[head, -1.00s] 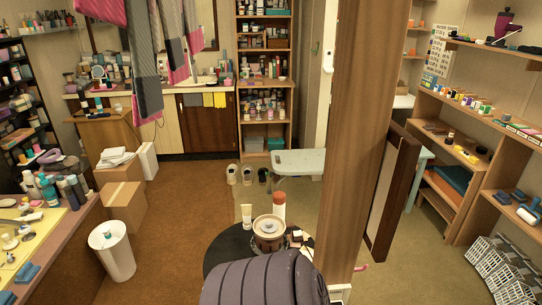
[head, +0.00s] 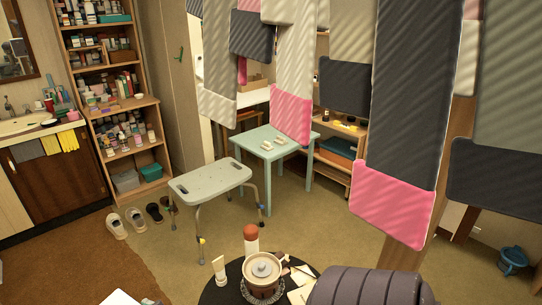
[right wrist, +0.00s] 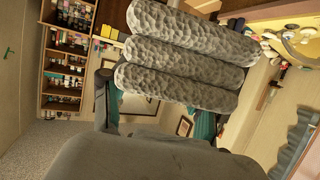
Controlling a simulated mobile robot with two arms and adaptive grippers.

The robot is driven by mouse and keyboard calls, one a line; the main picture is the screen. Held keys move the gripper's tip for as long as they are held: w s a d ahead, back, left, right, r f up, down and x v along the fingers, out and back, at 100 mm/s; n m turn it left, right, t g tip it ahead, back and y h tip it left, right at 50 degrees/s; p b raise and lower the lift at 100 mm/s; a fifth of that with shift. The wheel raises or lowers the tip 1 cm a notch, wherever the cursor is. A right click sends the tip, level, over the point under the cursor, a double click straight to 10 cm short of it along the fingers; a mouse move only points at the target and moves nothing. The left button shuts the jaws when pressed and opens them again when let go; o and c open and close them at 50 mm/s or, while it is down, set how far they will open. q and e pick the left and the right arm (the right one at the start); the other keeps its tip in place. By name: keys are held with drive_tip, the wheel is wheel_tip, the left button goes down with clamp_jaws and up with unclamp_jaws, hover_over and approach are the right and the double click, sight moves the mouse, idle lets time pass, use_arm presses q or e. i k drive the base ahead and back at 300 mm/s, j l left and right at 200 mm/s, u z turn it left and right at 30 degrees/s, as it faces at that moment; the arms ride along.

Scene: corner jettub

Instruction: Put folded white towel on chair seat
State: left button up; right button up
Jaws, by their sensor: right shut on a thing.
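My right gripper (right wrist: 165,98) is shut on the folded white towel (right wrist: 185,50), which looks grey and shows several thick, rounded, textured layers in the right wrist view. In the head view a white corner (head: 120,298) shows at the bottom edge, left of the round table; too little shows to be sure it is the towel. The chair seat (head: 210,180) is a pale, empty slab on metal legs, standing mid-left beyond the round table, well apart from the white corner. My left gripper is not in view.
A turquoise table (head: 270,150) stands behind. Grey and pink cloths (head: 405,100) hang at right. Shoes (head: 135,221) lie left; carpet between is clear.

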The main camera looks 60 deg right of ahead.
sight(215, 178)
drive_tip(key=i+l+z, duration=0.15)
drive_tip(key=i+z, duration=0.25)
drive_tip(key=i, duration=0.55)
drive_tip(key=i+j+z, duration=0.15)
drive_tip(key=i+z, duration=0.2)
drive_tip(key=i, duration=0.65)
